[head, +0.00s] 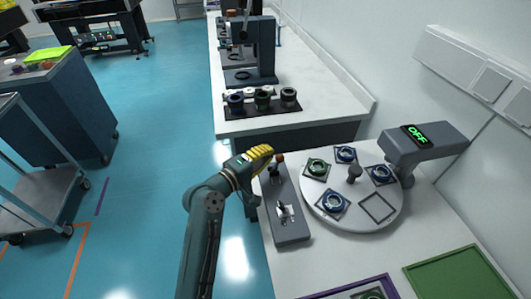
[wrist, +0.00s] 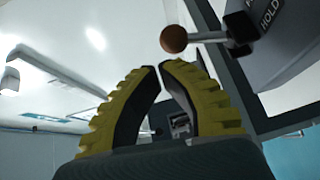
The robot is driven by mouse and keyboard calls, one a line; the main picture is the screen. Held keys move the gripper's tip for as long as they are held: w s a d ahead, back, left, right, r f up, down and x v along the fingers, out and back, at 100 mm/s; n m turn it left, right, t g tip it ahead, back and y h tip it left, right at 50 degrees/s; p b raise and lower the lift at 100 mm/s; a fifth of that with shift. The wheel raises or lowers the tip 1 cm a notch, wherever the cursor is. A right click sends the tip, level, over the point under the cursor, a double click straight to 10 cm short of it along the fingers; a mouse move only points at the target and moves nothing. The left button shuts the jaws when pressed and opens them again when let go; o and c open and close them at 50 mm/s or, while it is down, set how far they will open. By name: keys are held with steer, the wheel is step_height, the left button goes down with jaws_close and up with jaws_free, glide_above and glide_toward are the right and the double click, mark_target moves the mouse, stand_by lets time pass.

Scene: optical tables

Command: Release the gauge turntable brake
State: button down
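The gauge turntable (head: 322,213) is a round pale disc on the right-hand bench, with several round parts in square holders and a dark central post. Beside it on the left lies a long grey control box (head: 291,231) with levers. The brake lever's brown ball knob (head: 280,158) is at its far end; the wrist view shows the knob (wrist: 173,39) and a "HOLD" label (wrist: 270,15). My gripper (head: 267,151) has yellow fingers, brought almost together and empty. In the wrist view its tips (wrist: 161,67) are just short of the knob, which is not between them.
A second lever (head: 283,207) stands nearer on the box. A grey gauge arm (head: 425,147) with a green "OFF" display overhangs the turntable's right side. A green tray (head: 458,275) and a purple-edged tray (head: 350,289) lie at the front. Blue floor is open on the left.

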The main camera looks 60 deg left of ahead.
steer(key=shift+s+r, duration=0.1)
steer(key=shift+s+a+r, duration=0.15)
steer(key=shift+r, duration=0.15)
steer(key=s+d+r+p, duration=0.1)
steer(key=s+r+p, duration=0.2)
steer(key=s+r, duration=0.4)
steer(key=v, duration=0.3)
